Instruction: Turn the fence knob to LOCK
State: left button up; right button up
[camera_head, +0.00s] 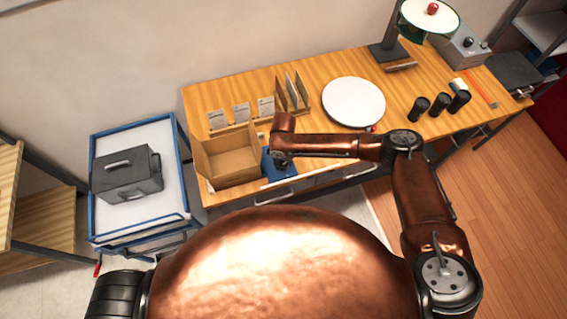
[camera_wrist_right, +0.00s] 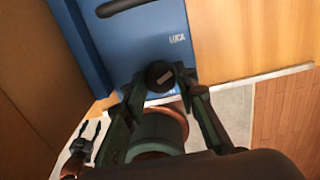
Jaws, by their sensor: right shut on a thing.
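The blue fence plate (camera_head: 270,168) sits at the table's front edge, mostly covered by my right arm in the head view. In the right wrist view the blue plate (camera_wrist_right: 150,45) carries a small white label, too blurred to read surely, and a dark knob (camera_wrist_right: 159,75) with a pale bar mark. My right gripper (camera_wrist_right: 160,78) is shut on the knob, one finger on each side. In the head view my right gripper (camera_head: 281,158) is small and partly hidden. My left gripper (camera_wrist_right: 90,127) shows small at the lower left of the wrist view, fingers apart and empty.
Cards in holders (camera_head: 242,112), a white round plate (camera_head: 354,102), black cups (camera_head: 440,104) and a green lamp (camera_head: 428,18) are on the table. A blue-framed cart (camera_head: 185,172) holds a grey case (camera_head: 127,173).

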aim_at(283, 165)
jog(key=shift+s+f+n, duration=0.1)
jog(key=shift+n, duration=0.4)
jog(key=o, duration=1.2)
jog(key=shift+c, duration=0.2)
jog(key=shift+r, duration=0.2)
notch_tip(283, 165, up, 12)
jog(key=shift+f, duration=0.15)
